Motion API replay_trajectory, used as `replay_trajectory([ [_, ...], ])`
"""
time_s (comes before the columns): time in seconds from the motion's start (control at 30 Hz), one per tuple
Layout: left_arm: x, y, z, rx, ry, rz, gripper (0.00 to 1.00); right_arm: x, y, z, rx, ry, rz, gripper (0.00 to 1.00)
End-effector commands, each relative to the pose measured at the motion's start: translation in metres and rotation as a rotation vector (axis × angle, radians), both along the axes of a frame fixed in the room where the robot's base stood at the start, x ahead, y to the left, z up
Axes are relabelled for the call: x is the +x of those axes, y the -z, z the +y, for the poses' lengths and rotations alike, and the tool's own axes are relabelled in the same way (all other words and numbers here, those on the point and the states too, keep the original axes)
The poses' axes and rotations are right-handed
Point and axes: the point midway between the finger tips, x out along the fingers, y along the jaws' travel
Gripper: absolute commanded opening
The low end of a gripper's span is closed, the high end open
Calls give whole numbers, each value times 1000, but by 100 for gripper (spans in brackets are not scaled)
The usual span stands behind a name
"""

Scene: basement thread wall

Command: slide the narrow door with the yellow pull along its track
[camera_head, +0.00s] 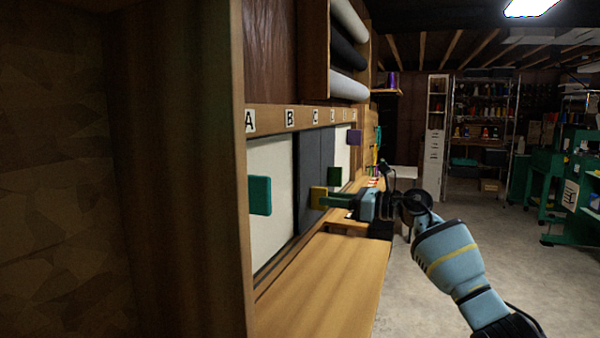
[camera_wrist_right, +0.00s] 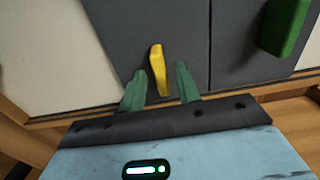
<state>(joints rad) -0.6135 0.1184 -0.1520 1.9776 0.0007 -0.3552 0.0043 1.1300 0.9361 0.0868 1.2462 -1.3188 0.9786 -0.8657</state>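The narrow door with the yellow pull is a dark grey panel (camera_head: 305,170) in a wooden track frame at the left of the head view. It also fills the middle of the right wrist view (camera_wrist_right: 125,30). Its yellow pull (camera_head: 318,198) stands out from its face. My right gripper (camera_head: 333,199) is at the pull with its fingers pointing at the door. In the right wrist view, the green fingers (camera_wrist_right: 160,70) are apart, one on each side of the yellow pull (camera_wrist_right: 157,65), with gaps visible. My left gripper is not in view.
A cream door with a teal pull (camera_head: 260,195) is nearer. A dark panel with a green pull (camera_wrist_right: 285,25) adjoins the narrow door. A purple pull (camera_head: 354,137) is farther along. A wooden counter (camera_head: 325,290) lies below. Open floor (camera_head: 450,280) is to the right.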

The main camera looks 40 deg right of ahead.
Motion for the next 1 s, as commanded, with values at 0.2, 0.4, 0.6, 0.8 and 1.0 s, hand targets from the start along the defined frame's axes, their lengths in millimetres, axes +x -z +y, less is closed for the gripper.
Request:
replay_trajectory([
  [0.2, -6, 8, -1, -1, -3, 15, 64, -12, 7, -7, -3, 1, 8, 33],
  [0.4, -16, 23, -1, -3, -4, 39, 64, -35, 9, -19, -3, 1, 10, 33],
  [0.6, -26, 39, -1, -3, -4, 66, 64, -55, 9, -29, -1, 1, 10, 33],
  [0.8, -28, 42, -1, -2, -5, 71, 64, -62, 4, -31, 0, -2, 4, 33],
  [1.0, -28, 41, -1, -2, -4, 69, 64, -62, 3, -31, -1, -2, 3, 33],
])
